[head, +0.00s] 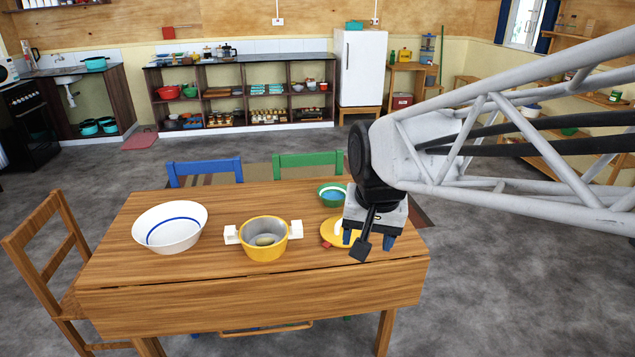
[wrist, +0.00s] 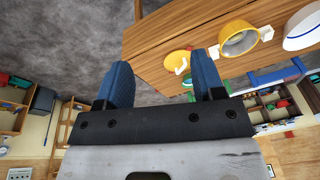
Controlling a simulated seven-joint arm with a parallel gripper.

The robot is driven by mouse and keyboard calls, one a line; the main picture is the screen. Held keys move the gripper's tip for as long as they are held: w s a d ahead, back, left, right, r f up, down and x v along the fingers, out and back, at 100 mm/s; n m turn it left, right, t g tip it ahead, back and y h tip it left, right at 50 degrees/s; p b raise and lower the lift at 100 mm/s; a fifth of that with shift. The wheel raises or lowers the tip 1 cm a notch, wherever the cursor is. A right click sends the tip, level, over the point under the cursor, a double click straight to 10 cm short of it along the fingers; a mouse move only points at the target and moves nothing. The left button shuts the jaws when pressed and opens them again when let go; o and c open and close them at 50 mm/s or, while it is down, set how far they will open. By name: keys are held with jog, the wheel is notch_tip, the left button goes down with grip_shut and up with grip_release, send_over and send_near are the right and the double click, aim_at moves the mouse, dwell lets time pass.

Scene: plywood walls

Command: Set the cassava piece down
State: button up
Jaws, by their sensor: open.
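The pot also shows in the wrist view (wrist: 238,54), where the piece is hard to make out. My gripper (head: 367,240) is to the right of the pot, near the right end of the table, apart from the pot and the piece. In the wrist view its two blue fingers (wrist: 165,75) are spread with nothing between them.
A white bowl (head: 170,228) with a blue ring is on the left. Chairs surround the table (head: 200,270); its front strip is clear.

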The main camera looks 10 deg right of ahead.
jog(key=s+d+f+n, duration=0.2)
jog(key=s+n, duration=0.1)
jog(key=s, duration=0.8)
jog(key=shift+s, duration=0.2)
